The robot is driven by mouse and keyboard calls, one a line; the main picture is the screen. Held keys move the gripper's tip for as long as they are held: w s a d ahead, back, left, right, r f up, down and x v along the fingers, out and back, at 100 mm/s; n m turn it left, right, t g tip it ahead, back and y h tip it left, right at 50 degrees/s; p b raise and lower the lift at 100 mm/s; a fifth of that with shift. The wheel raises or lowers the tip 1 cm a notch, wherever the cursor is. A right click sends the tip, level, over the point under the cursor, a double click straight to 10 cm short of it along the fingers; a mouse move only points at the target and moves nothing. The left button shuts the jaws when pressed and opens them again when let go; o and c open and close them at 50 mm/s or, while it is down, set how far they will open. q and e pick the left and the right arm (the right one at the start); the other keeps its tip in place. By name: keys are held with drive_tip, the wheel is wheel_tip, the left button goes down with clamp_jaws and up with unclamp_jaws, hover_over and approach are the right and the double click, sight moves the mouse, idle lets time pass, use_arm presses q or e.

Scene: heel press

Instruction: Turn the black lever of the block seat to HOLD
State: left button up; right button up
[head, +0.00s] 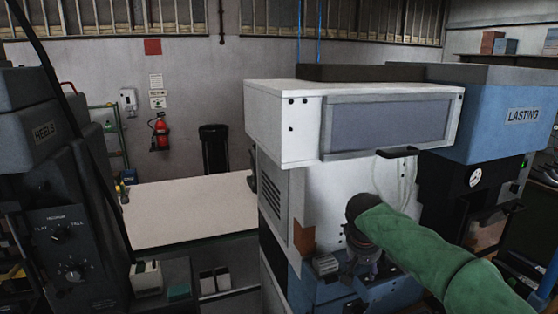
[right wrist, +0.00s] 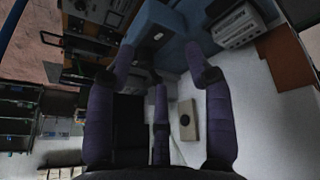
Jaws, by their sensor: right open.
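My right gripper (head: 364,270) reaches into the white and blue press in the head view, below its white hood. In the right wrist view the same gripper (right wrist: 164,75) has its purple fingers spread, with nothing between them. Beyond the fingertips is the blue base (right wrist: 155,30) of the press, with a small dark part on it. I cannot make out the black lever of the block seat or the HOLD mark; the gripper and arm cover part of that area in the head view. My left gripper is not in view.
A grey ribbed box (right wrist: 238,25) sits beside the fingers, also in the head view (head: 326,265). The white hood (head: 285,125) overhangs the gripper. A pale plate with a black centre (right wrist: 189,120) is on the white panel. The LASTING machine (head: 490,120) stands right, a white-topped bench (head: 185,210) left.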

drive_tip(key=s+a+f+n+g+y+b, duration=0.1)
drive_tip(key=s+a+f+b, duration=0.15)
drive_tip(key=f, duration=0.95)
drive_tip(key=s+a+f+g+y+b, duration=0.15)
drive_tip(key=a+f, duration=0.25)
drive_tip(key=f, duration=0.9)
drive_tip(key=s+a+f+n+y+b, duration=0.1)
drive_tip(key=s+a+f+y+b, duration=0.15)
drive_tip(key=f, duration=0.95)
drive_tip(key=s+a+f+m+b, duration=0.1)
drive_tip(key=s+f+b, duration=0.1)
drive_tip(key=s+f, duration=1)
drive_tip(key=s+a+f+m+g+y+b, duration=0.1)
drive_tip(key=s+a+f+m+b, duration=0.1)
drive_tip(key=s+f, duration=1)
drive_tip(key=shift+s+b, duration=0.4)
drive_tip(key=shift+b, duration=0.35)
drive_tip(key=shift+d, duration=0.1)
